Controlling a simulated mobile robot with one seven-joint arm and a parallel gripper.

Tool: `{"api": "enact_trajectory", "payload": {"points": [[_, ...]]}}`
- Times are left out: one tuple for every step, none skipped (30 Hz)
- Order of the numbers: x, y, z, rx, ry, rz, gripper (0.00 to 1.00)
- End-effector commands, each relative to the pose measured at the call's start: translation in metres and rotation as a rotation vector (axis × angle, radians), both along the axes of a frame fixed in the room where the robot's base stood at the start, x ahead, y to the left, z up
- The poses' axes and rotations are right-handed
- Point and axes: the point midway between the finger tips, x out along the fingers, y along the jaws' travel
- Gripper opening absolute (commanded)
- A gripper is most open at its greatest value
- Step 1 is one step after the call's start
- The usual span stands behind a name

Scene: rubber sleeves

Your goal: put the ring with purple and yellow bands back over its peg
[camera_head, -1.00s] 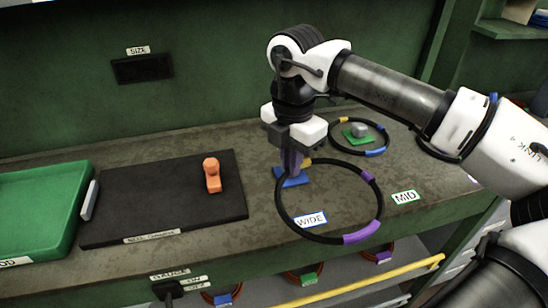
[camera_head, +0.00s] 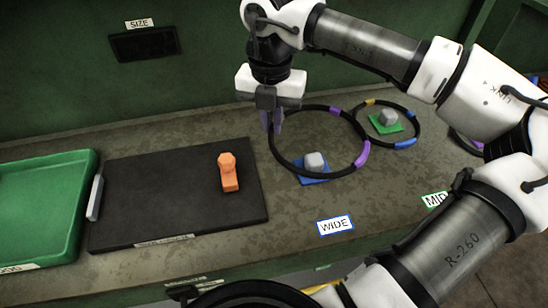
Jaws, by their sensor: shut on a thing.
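The large black ring with purple bands (camera_head: 362,155) is held at its left side by my gripper (camera_head: 272,126). Its yellow band is hidden now, at or near the fingers. I cannot tell how high the ring is above the bench. My gripper is to the left of and behind the peg.
A smaller ring with blue and yellow bands (camera_head: 404,143) lies around a grey peg on a green base (camera_head: 382,127) at right. Another ring (camera_head: 476,143) is partly hidden by my arm. A black mat (camera_head: 160,200) with an orange piece (camera_head: 229,172) and a green tray (camera_head: 90,180) are left.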

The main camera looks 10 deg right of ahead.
Motion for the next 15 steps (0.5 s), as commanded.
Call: {"api": "enact_trajectory", "payload": {"points": [[0.000, 0.000, -0.015, 0.001, 0.000, 0.001, 0.00], [0.000, 0.000, -0.019, 0.000, -0.001, 0.000, 0.00], [0.000, 0.000, -0.023, 0.000, -0.001, 0.000, 0.00], [0.000, 0.000, -0.025, 0.000, -0.001, 0.000, 0.00], [0.000, 0.000, -0.027, -0.001, 0.000, 0.000, 0.00], [0.000, 0.000, -0.028, -0.001, 0.000, -0.001, 0.00], [0.000, 0.000, -0.030, -0.001, 0.000, -0.001, 0.00], [0.000, 0.000, -0.031, -0.001, 0.000, -0.001, 0.00], [0.000, 0.000, -0.034, -0.001, 0.000, -0.001, 0.00], [0.000, 0.000, -0.037, -0.001, 0.000, -0.001, 0.00], [0.000, 0.000, -0.041, -0.001, 0.000, -0.001, 0.00], [0.000, 0.000, -0.047, -0.001, 0.000, -0.001, 0.00], [0.000, 0.000, -0.052, 0.000, 0.000, -0.001, 0.00], [0.000, 0.000, -0.058, 0.000, 0.000, -0.001, 0.00], [0.000, 0.000, -0.066, 0.001, 0.000, -0.001, 0.00]]}}
